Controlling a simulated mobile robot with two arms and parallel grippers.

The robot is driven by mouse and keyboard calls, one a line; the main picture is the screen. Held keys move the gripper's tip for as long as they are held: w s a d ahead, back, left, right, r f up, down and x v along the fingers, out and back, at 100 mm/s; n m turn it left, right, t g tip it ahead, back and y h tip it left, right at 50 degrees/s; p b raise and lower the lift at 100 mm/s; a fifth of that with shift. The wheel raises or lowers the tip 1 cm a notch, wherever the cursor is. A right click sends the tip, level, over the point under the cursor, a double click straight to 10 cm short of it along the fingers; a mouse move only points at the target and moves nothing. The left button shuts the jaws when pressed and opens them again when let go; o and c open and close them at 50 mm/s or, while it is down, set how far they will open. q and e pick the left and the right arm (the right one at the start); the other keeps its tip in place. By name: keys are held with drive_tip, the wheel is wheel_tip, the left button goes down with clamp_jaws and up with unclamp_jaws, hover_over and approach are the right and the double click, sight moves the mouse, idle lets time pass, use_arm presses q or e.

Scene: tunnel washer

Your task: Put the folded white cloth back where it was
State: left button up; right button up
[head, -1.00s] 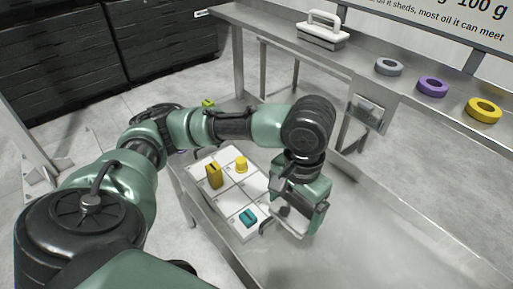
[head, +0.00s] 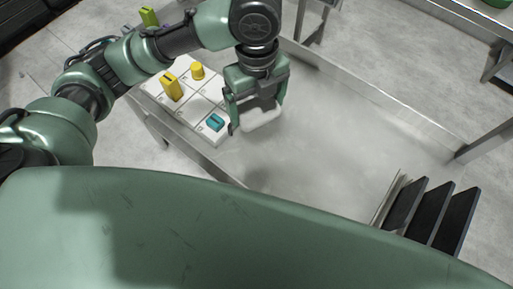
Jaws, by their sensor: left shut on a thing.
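The folded white cloth (head: 262,118) is between the fingers of my left gripper (head: 257,108), which is shut on it. Only its pale lower part shows; the gripper covers the rest. It hangs over the steel table (head: 310,165), just right of the white sectioned board (head: 205,135). I cannot tell whether it touches the table. My right gripper is not in view.
On the board stand a tall yellow block (head: 171,87), a yellow round piece (head: 197,71) and a teal block (head: 215,122). Black upright plates (head: 432,212) stand at the table's right end. The table's middle is clear.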

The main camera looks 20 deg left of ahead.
sight(256, 151)
use_arm(q)
wheel_tip(256, 151, down, 19)
drive_tip(key=shift+f+p, duration=0.2)
drive_tip(key=shift+p, duration=0.35)
drive_tip(key=shift+f, duration=0.1)
drive_tip(key=o, duration=1.1)
drive_tip(key=shift+c, duration=0.2)
wheel_tip(256, 151, up, 12)
drive_tip(key=b, duration=0.1)
